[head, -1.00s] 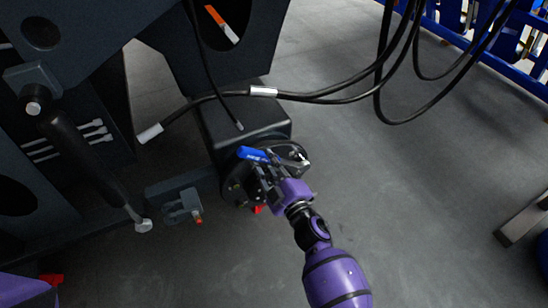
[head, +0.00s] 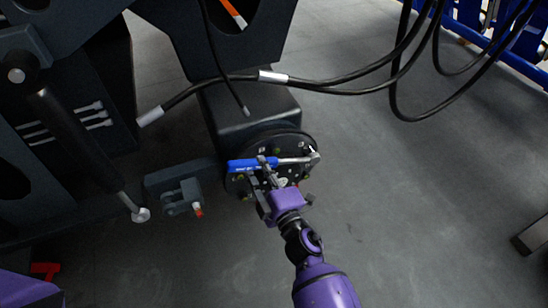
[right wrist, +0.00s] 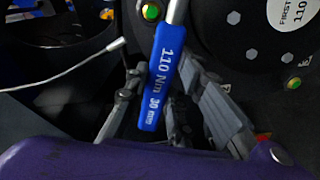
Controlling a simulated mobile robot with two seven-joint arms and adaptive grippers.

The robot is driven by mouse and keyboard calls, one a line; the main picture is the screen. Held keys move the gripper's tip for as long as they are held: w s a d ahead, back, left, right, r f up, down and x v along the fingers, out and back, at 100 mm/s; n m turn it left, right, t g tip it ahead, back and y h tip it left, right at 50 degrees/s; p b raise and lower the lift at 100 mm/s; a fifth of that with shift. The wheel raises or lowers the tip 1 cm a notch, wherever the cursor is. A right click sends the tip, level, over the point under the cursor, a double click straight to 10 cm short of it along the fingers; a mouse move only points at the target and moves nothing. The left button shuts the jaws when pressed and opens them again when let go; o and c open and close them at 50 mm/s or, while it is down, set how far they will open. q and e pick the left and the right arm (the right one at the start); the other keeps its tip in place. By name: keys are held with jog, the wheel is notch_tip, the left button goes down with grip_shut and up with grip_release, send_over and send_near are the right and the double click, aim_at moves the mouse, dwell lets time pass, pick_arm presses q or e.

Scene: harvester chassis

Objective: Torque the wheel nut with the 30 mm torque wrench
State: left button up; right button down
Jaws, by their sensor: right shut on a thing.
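The torque wrench has a blue handle (head: 252,165) and a metal shaft that runs right to its head (head: 314,158). In the right wrist view its handle (right wrist: 158,88) reads "110 Nm 30 mm". My right gripper (head: 268,174) is shut on the wrench and holds it across the front of the dark round wheel hub (head: 240,185). The wrench head is at the hub's right edge; I cannot tell whether it sits on a nut. Hub nuts with green centres (right wrist: 150,12) show in the right wrist view, one more at the right (right wrist: 294,83). My left gripper is not in view.
A dark box-shaped axle housing (head: 255,108) stands behind the hub. A bracket (head: 182,197) and a cylinder rod (head: 95,150) are to the left. Black hoses (head: 340,92) hang above.

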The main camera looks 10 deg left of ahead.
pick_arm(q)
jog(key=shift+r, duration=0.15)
pick_arm(e)
jog(key=shift+w+r, duration=0.15)
jog(key=shift+r, duration=0.05)
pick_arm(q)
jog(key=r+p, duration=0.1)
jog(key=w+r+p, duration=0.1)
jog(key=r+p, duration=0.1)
pick_arm(e)
jog(key=shift+w+d+r+m, duration=0.2)
jog(key=shift+r+m, duration=0.25)
jog(key=shift+r, duration=0.2)
jog(key=shift+w+d+r+m, duration=0.2)
jog(key=shift+r+m, duration=0.25)
jog(key=shift+r, duration=0.15)
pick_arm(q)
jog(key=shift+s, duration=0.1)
pick_arm(e)
jog(key=shift+s, duration=0.1)
